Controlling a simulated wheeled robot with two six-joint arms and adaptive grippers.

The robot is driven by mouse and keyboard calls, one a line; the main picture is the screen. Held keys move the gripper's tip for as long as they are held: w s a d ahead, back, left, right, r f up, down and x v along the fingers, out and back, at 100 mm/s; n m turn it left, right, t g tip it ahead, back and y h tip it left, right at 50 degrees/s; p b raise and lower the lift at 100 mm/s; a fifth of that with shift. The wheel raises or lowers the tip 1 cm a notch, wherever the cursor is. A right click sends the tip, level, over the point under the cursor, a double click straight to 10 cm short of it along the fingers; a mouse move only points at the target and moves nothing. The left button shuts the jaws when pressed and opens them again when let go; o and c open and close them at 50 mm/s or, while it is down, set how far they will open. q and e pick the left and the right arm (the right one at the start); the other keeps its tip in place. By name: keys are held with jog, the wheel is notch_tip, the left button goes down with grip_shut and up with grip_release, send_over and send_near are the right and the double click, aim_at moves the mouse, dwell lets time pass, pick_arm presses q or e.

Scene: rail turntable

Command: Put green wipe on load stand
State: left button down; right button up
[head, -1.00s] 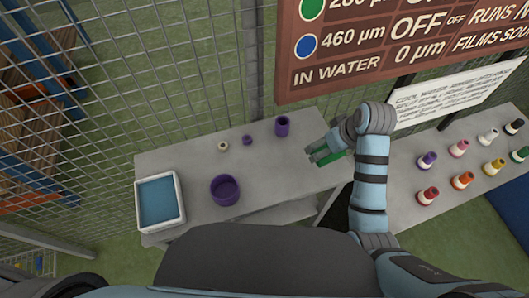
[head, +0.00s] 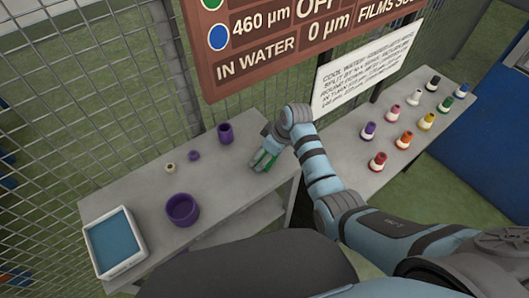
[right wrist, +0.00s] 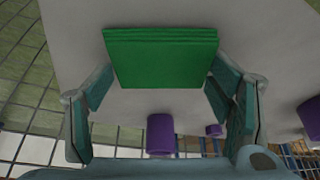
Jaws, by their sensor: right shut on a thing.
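My right gripper (head: 268,156) is shut on the green wipe (head: 262,162) at the right end of the left grey table (head: 140,205). In the right wrist view the wipe (right wrist: 160,55) is a flat, folded green block between the two fingers, with grey table surface around it. I cannot tell whether it touches the table. I cannot tell which thing is the load stand. My left gripper is not in view.
The left table holds a purple cylinder (head: 225,133), a small purple piece (head: 194,156), a beige ring (head: 170,168), a purple bowl (head: 182,209) and a blue-filled white tray (head: 114,243). Several coloured-top bottles stand on the right table (head: 345,150). A sign (head: 285,50) and mesh fence stand behind.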

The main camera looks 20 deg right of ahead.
jog(key=shift+f, duration=0.15)
jog(key=o, duration=1)
jog(key=shift+d+r, duration=0.1)
jog(key=shift+r, duration=0.4)
jog(key=p+v, duration=0.3)
jog(key=v, duration=0.8)
jog(key=shift+r, duration=0.15)
